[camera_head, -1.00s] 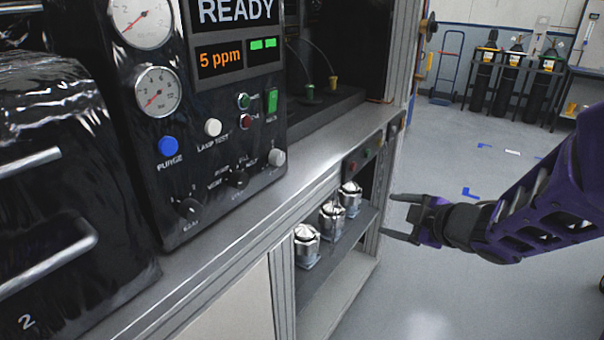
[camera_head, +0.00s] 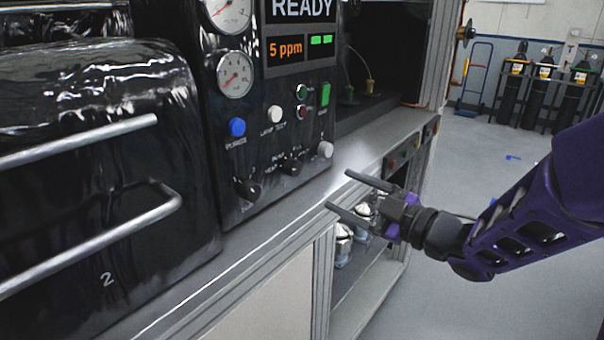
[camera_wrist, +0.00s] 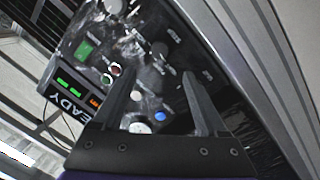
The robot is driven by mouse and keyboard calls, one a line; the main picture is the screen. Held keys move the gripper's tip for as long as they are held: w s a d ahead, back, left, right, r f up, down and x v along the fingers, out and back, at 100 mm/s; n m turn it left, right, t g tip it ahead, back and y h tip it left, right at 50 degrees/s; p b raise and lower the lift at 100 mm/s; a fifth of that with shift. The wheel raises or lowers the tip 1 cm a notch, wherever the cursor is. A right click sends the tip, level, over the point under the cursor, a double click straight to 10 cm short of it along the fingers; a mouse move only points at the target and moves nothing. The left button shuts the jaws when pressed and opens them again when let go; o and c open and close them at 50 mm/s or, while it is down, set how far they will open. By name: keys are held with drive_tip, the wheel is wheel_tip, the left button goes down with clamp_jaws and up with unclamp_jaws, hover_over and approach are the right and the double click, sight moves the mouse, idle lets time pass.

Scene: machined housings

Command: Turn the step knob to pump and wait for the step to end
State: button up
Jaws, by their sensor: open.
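The step knob (camera_head: 291,164) is a small black rotary knob low on the black control panel (camera_head: 225,130), with white lettering around it that includes PUMP. Its exact pointer direction is too small to read. In the wrist view a dark knob (camera_wrist: 159,50), probably this one, shows just beyond the fingertips. My gripper (camera_head: 338,190) is open and empty, right of the knob and apart from it, its fingers pointing left toward the panel. The display (camera_head: 302,8) reads READY, with 5 ppm (camera_head: 286,49) in orange and two green bars.
A second black knob (camera_head: 247,189), a blue button (camera_head: 237,127), a white button (camera_head: 275,114) and a grey knob (camera_head: 325,149) share the panel. A black chamber with metal bars (camera_head: 110,200) stands left. Shiny canisters (camera_head: 343,240) sit on the shelf below. Open floor lies right.

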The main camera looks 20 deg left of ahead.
sight(297, 169)
drive_tip(key=x, duration=1.1)
drive_tip(key=shift+w+a, duration=0.15)
drive_tip(key=shift+a, duration=0.2)
drive_tip(key=shift+c, duration=0.2)
drive_tip(key=shift+r, duration=0.1)
clamp_jaws()
